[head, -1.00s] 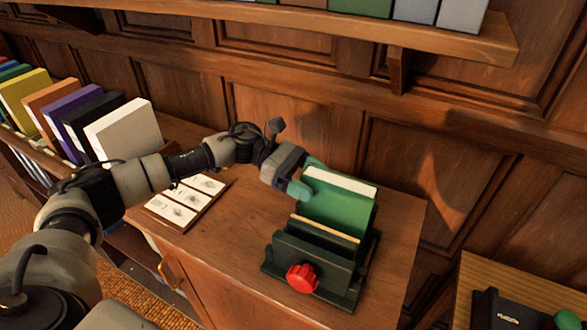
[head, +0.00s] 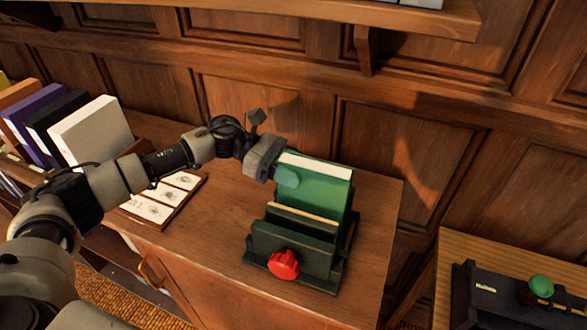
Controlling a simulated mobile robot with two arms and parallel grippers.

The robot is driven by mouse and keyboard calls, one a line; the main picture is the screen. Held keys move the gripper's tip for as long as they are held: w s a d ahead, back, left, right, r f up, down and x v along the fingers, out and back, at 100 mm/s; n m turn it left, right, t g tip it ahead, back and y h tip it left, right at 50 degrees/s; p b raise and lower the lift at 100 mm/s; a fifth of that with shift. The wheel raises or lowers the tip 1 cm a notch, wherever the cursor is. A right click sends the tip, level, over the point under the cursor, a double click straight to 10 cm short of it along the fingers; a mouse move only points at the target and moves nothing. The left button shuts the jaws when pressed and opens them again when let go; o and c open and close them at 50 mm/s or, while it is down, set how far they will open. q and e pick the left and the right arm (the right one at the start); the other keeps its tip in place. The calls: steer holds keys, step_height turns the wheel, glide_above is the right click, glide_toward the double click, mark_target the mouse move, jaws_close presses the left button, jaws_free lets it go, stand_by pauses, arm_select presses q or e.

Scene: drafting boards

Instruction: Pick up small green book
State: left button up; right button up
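The small green book (head: 325,192) stands upright, its pale page edge facing up, in the back of a dark green book press (head: 290,245) with a red knob (head: 284,264). My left gripper (head: 285,172) reaches it from the left at its upper left edge. One green fingertip lies against the book's front face; the other finger is hidden behind the book. The gripper looks shut on the book. The book's lower part is hidden by the press. My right gripper is not in view.
The press stands on a wooden cabinet top (head: 215,235). A tray with white cards (head: 165,198) lies to the left, under my forearm. Several books stand in a rack at far left. A shelf overhangs above. A lower table at right holds a black device with a green knob (head: 541,286).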

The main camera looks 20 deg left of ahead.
arm_select(q)
steer(key=c, duration=0.4)
steer(key=shift+c, duration=0.2)
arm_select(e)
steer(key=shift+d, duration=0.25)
arm_select(q)
steer(key=shift+r, duration=0.1)
jaws_close()
steer(key=shift+s, duration=0.1)
